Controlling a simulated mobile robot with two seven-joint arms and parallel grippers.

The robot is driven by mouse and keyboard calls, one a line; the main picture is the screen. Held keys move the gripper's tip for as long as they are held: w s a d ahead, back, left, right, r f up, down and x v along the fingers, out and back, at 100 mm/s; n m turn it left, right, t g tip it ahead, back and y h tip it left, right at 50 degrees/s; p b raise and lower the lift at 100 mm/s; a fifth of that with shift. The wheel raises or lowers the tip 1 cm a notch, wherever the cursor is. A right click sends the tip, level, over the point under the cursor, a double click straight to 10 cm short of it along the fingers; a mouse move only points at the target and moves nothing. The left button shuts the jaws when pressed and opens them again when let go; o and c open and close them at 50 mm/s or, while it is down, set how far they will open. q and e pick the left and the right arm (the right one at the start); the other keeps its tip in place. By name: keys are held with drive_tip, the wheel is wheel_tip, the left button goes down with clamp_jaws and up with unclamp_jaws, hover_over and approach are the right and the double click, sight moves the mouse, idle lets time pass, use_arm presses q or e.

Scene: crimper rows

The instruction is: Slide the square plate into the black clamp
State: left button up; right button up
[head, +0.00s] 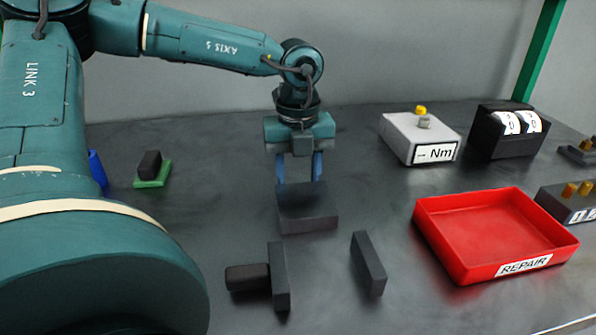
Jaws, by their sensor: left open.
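A dark grey, square, slab-like block (305,207), which looks like the square plate, lies flat on the table near the middle. My left gripper (299,180) points down at its far edge, its two blue fingers apart. The finger ends meet the block's far edge in the picture; I cannot tell whether they touch it. The black clamp appears to be the two upright jaws in front: a left jaw (279,276) with a dark cylinder (247,278) on its outer side, and a separate right jaw (368,263). A gap lies between them. My right gripper is not in view.
A red REPAIR tray (450,250) stands at right. Behind it are a white Nm box (420,137) and a black counter box (507,131). A green pad with a black block (151,165) lies at left. The table between the block and the clamp jaws is clear.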

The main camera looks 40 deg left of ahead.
sight(308, 210)
use_arm(q)
drive_tip(key=shift+s+d+b, duration=0.35)
drive_tip(key=shift+s+d, duration=0.2)
drive_tip(key=shift+d, duration=0.15)
drive_tip(key=shift+s+d+b, duration=0.3)
drive_tip(key=shift+s+d, duration=0.2)
drive_tip(key=shift+d, duration=0.05)
drive_tip(key=shift+s+d+b, duration=0.5)
drive_tip(key=shift+s+d, duration=0.1)
drive_tip(key=shift+d, duration=0.2)
drive_tip(key=shift+s+d+b, duration=0.3)
drive_tip(key=shift+s+d, duration=0.1)
drive_tip(key=shift+d, duration=0.1)
drive_tip(key=shift+s+d+b, duration=0.45)
drive_tip(key=shift+s+d, duration=0.2)
drive_tip(key=shift+d, duration=0.15)
drive_tip(key=shift+s+d, duration=0.2)
drive_tip(key=shift+d, duration=0.05)
drive_tip(key=shift+s+d+b, duration=1)
drive_tip(key=shift+s+d, duration=0.25)
drive_tip(key=shift+d, duration=0.3)
drive_tip(key=shift+s+d, duration=0.2)
drive_tip(key=shift+d, duration=0.1)
use_arm(e)
drive_tip(key=f, duration=0.1)
drive_tip(key=w+a+f+n, duration=0.1)
drive_tip(key=f, duration=0.1)
drive_tip(key=a+f+n+t+y, duration=0.1)
drive_tip(key=shift+w+f, duration=0.2)
drive_tip(key=shift+w, duration=0.15)
